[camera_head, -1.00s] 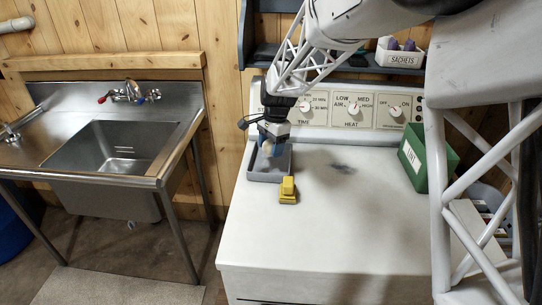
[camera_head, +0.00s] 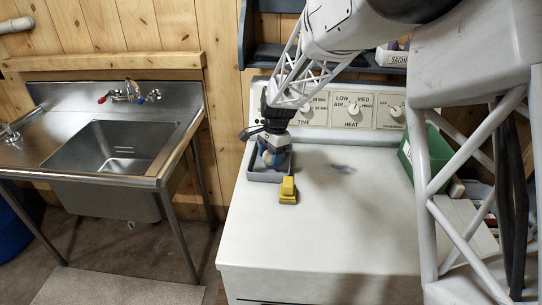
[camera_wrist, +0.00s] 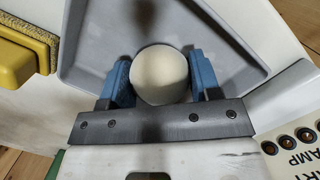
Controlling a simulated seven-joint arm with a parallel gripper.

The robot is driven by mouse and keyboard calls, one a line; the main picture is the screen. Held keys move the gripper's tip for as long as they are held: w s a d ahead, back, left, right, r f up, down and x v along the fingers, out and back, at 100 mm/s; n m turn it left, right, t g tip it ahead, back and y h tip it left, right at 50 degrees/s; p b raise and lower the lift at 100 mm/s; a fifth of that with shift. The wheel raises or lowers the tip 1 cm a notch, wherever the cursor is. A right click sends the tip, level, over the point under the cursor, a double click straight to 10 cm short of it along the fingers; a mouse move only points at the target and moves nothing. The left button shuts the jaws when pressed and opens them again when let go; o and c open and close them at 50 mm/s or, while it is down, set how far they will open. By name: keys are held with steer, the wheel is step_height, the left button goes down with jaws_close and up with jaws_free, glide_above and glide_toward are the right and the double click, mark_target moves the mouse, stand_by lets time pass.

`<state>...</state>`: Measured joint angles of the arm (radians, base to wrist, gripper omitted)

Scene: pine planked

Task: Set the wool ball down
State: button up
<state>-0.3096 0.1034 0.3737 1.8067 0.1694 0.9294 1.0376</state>
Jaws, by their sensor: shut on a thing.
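The wool ball (camera_wrist: 160,75) is round and cream-coloured. In the wrist view it sits between the two blue fingers of my gripper (camera_wrist: 161,82), which is shut on it. A grey tray (camera_wrist: 95,30) lies beneath the ball and the fingers. In the head view my gripper (camera_head: 274,156) is over the tray (camera_head: 256,175) at the back left of the white dryer top, and the ball is mostly hidden there by the gripper. I cannot tell whether the ball touches the tray floor.
A yellow block-like item (camera_head: 288,190) lies just in front of the tray. A green box (camera_head: 406,155) stands at the right, partly behind my arm. The control panel (camera_head: 350,108) rises behind. The middle and front of the dryer top (camera_head: 330,235) are clear. A steel sink (camera_head: 115,160) is at left.

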steer(key=shift+f, duration=0.15)
steer(key=o, duration=1)
steer(key=r, duration=0.4)
steer(key=w+d+r, duration=0.1)
steer(key=r, duration=0.7)
steer(key=shift+w+d+r, duration=0.15)
steer(key=shift+d, duration=0.1)
